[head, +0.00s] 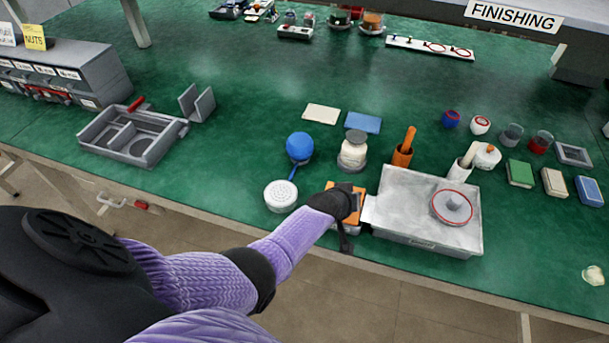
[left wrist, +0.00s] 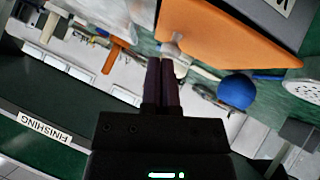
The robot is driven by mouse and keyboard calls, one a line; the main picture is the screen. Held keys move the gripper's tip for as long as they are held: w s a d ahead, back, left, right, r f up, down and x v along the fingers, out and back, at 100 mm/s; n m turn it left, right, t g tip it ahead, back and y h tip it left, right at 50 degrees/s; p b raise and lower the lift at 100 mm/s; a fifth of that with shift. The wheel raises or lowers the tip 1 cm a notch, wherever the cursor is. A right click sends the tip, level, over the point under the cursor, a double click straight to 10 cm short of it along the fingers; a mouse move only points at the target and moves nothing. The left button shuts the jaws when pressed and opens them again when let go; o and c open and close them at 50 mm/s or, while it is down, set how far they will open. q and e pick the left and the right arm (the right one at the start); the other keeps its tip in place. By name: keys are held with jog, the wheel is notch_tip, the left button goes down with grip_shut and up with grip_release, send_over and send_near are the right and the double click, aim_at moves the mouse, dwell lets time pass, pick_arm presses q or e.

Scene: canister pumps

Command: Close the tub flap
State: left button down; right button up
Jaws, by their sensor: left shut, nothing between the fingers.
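A small tub with an orange flap (head: 359,190) sits near the table's front edge, just left of a metal tray. My left gripper (head: 348,204) is over it and hides much of it, so I cannot tell from the head view how far the flap stands open. In the left wrist view the orange flap (left wrist: 235,30) is a large flat panel at the upper right. The left gripper's dark fingers (left wrist: 161,65) are shut together and empty, close to the panel's edge; I cannot tell whether they touch it. My right gripper is not in view.
The metal tray (head: 400,185) holds a red-rimmed round disc (head: 452,206). A blue ball (head: 299,147), a white perforated head (head: 281,195) and a jar (head: 353,150) stand behind and left. A grey divided box (head: 133,158) is farther left. Green table is clear between.

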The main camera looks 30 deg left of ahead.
pick_arm(q)
jog(key=shift+d+f, duration=0.2)
jog(key=shift+f, duration=0.1)
dwell(0.4)
